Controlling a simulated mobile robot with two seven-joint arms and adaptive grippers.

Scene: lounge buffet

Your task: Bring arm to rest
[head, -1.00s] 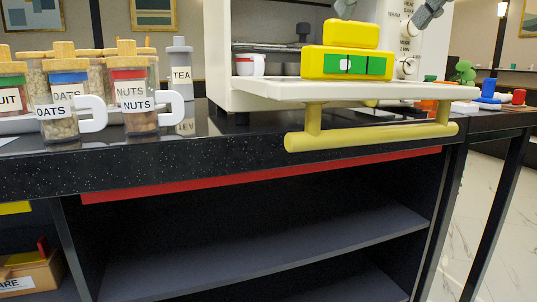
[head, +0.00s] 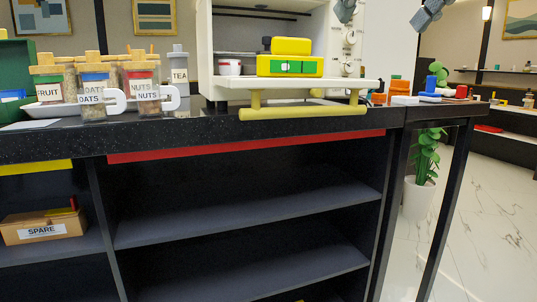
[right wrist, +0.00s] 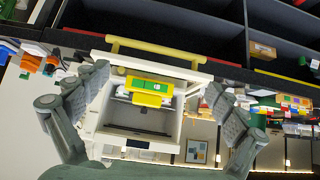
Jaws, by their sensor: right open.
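My right gripper (head: 388,12) shows at the top right of the head view, with its two grey fingers apart and nothing between them. In the right wrist view its fingers (right wrist: 158,82) are spread wide, with the white oven (right wrist: 90,122) seen beyond the gap. The gripper appears apart from the oven and counter. A yellow container with a green band (head: 290,66) rests on the oven's lowered door (head: 352,86), which has a yellow bar handle (head: 300,113). My left gripper is in neither view.
The black counter (head: 215,132) holds labelled jars (head: 93,100) on the left. Colored blocks (head: 430,90) lie at the right end. Open shelves (head: 240,205) are below, with a SPARE box (head: 43,228) at lower left. A potted plant (head: 420,185) stands on open marble floor.

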